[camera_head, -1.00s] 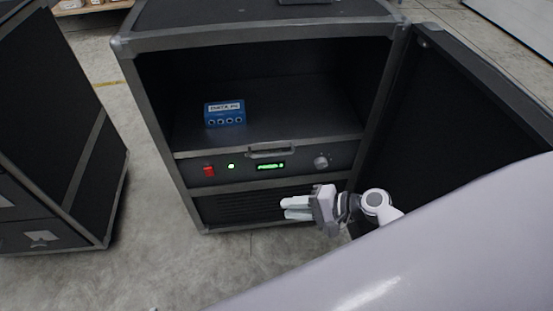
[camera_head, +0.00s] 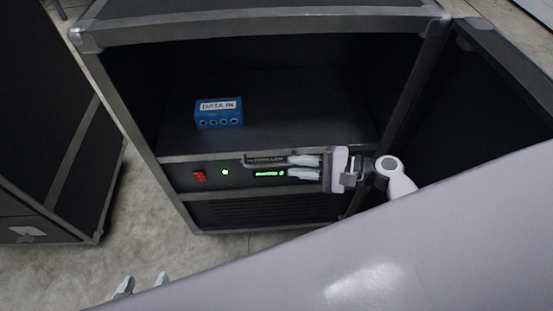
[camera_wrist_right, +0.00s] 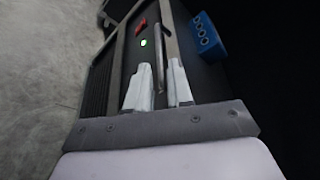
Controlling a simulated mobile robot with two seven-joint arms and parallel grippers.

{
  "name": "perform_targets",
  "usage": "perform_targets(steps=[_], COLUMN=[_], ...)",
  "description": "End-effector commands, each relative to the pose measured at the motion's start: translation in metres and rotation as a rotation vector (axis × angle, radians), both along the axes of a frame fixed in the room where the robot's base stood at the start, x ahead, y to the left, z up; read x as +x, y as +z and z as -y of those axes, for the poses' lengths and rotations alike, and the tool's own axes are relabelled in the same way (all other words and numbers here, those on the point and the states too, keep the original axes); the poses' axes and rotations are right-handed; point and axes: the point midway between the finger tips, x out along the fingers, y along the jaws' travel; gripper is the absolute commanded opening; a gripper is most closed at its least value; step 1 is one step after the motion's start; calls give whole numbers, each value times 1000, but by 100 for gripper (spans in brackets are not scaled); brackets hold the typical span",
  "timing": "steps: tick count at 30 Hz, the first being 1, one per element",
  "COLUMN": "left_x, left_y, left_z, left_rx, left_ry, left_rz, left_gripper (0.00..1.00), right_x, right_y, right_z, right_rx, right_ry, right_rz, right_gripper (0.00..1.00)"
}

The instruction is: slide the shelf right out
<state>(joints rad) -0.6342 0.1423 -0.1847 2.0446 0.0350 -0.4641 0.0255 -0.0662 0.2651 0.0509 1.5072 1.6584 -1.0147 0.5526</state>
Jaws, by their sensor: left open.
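The shelf (camera_head: 310,120) sits in the open black case, its dark top carrying a blue DATA IN box (camera_head: 218,113). Its front panel has a red switch, a green light, a green display and a pull handle (camera_head: 252,159). My right gripper (camera_head: 290,167) is at the panel, its fingers pointing left and spread apart. In the right wrist view the handle (camera_wrist_right: 159,42) runs in toward the gap between the fingers (camera_wrist_right: 158,75), close to the right-hand finger; firm contact cannot be told. The knob is hidden. My left gripper (camera_head: 142,284) is open and empty at the bottom left, away from the case.
The case door (camera_head: 480,110) stands open at the right, beside my right arm. A second black case (camera_head: 45,130) stands at the left. Bare concrete floor (camera_head: 150,205) lies between the cases and in front. A vented panel (camera_head: 265,211) is below the shelf front.

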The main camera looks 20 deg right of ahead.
Motion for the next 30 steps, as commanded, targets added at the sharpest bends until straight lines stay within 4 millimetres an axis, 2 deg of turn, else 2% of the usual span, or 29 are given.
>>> perform_targets(steps=[10,15,22,23,24,30], left_x=[-1,-1,-1,-2,-2,-2], left_y=[-7,-8,-8,-8,-8,-9], left_z=[-3,-3,-3,-3,-3,-3], left_rx=[10,13,13,13,13,13], left_ry=[-6,-8,-8,-8,-8,-8], left_rz=[-2,-1,-2,-2,-2,-2], left_gripper=[66,66,66,66,66,66], right_x=[29,34,34,34,34,34], right_y=[-11,-13,-13,-13,-13,-13], right_z=[-42,-49,-50,-50,-50,-50], right_rx=[1,-1,-1,-1,-1,-1], right_ry=[1,0,0,0,0,0], right_rz=[2,2,2,2,2,2], right_gripper=[21,21,21,15,2,0])
